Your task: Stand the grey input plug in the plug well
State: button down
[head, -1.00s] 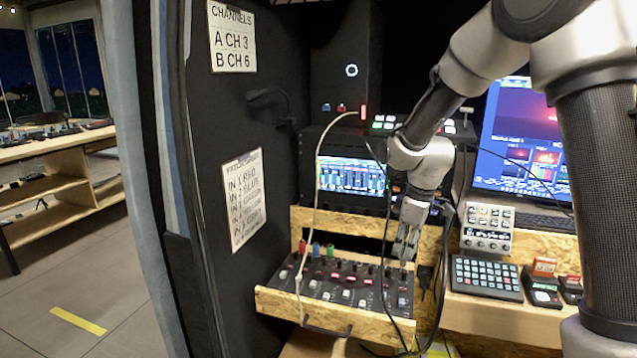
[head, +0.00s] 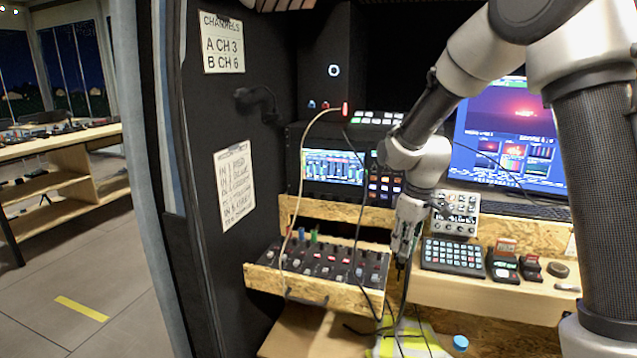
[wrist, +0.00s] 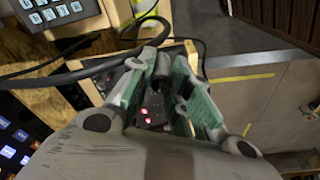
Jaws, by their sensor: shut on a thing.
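My gripper (head: 402,252) is just off the right end of the pulled-out mixer drawer (head: 300,284), pointing down. It is shut on what looks like the grey input plug, mostly hidden between the fingers; dark cable hangs below. In the wrist view, my gripper (wrist: 168,72) shows green-padded fingers around a small dark grey piece, with red-lit buttons beyond. Red (head: 289,230), blue (head: 301,233) and green (head: 314,236) plugs stand upright at the drawer's back left. I cannot make out the plug well.
A pale cable (head: 303,170) and dark cables hang over the drawer. A keypad (head: 454,255) and small devices sit on the wooden counter to the right. A yellow vest (head: 415,342) and a blue cap (head: 460,342) lie below. Dark cable crosses the wrist view close by.

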jog(key=shift+w+d+f+m, duration=0.1)
jog(key=shift+w+f+m, duration=0.15)
jog(key=shift+m, duration=0.3)
jog(key=shift+w+d+f+m, duration=0.1)
jog(key=shift+w+m, duration=0.1)
jog(key=shift+m, duration=0.35)
jog(key=d+f+m, duration=0.2)
jog(key=f, duration=0.1)
jog(key=s+d+f+m, duration=0.1)
jog(key=d+f+m, duration=0.1)
jog(key=d+f, duration=0.1)
jog(key=d+f+m+h, duration=0.1)
jog(key=d+f+m, duration=0.1)
jog(key=f, duration=0.3)
jog(key=shift+s+d+m, duration=0.15)
jog(key=shift+d+m, duration=0.1)
jog(key=shift+m, duration=0.25)
